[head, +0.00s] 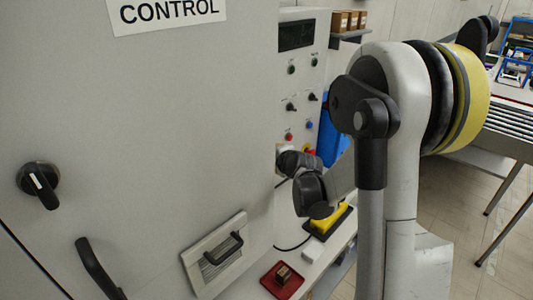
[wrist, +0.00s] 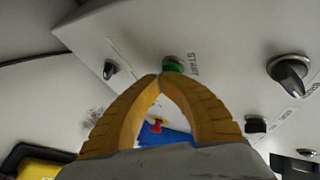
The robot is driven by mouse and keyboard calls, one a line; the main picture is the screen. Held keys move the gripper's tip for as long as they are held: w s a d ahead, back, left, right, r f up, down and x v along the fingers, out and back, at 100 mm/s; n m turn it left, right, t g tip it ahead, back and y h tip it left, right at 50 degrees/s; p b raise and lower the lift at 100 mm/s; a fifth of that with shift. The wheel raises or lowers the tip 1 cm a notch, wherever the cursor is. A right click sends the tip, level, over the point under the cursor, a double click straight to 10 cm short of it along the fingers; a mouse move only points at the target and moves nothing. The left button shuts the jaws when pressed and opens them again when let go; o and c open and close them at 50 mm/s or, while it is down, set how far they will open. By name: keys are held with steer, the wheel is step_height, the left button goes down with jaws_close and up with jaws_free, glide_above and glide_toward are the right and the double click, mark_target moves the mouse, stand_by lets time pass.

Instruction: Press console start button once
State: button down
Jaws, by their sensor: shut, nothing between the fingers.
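In the wrist view, the green start button (wrist: 173,64) sits on the pale console panel (wrist: 215,35) with the word START beside it. My gripper (wrist: 160,78) has two yellow-orange ribbed fingers with their tips together and nothing between them. The tips overlap the lower left edge of the button in the picture. I cannot tell whether they touch it. In the head view, the console (head: 300,90) stands behind my arm, with a dark display and several knobs and buttons. My fingers are hidden there, and I cannot tell which button there is the start button.
A large black knob (wrist: 288,72) is right of the button and a smaller black knob (wrist: 110,69) is left of it. In the head view, a cabinet (head: 130,130) with a black rotary switch (head: 39,184) fills the left. A red tray (head: 283,281) lies low in front.

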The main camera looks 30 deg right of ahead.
steer(key=shift+s, duration=0.1)
steer(key=shift+s+d, duration=0.25)
steer(key=shift+s, duration=0.45)
steer(key=shift+s, duration=0.1)
steer(key=s, duration=0.1)
steer(key=s+d, duration=0.1)
steer(key=s, duration=0.2)
steer(key=shift+s+d, duration=0.25)
steer(key=shift+d, duration=0.1)
stand_by(0.7)
